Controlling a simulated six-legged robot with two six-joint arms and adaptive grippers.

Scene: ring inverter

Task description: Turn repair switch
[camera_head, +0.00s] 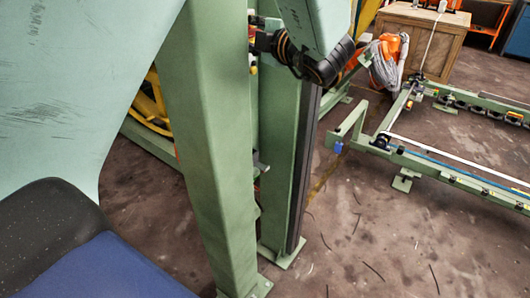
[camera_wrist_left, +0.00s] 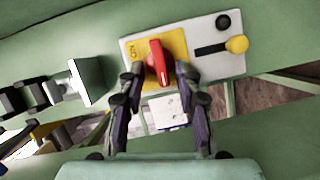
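In the left wrist view, a red rotary switch (camera_wrist_left: 157,62) sits on a yellow plate marked "ON", on a pale panel (camera_wrist_left: 222,62). My left gripper (camera_wrist_left: 160,73) is open, with one dark finger on each side of the red knob. A gap shows between the knob and the left finger; the right finger is close to the knob, and I cannot tell if it touches. The switch cannot be made out in the head view. My right gripper is in neither view.
A yellow-knobbed lever (camera_wrist_left: 237,44) and a black button (camera_wrist_left: 222,22) are right of the switch. A white label (camera_wrist_left: 167,111) lies below it. In the head view, green posts (camera_head: 205,150) stand close by, and a low green frame (camera_head: 440,165) lies right. Open floor is between.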

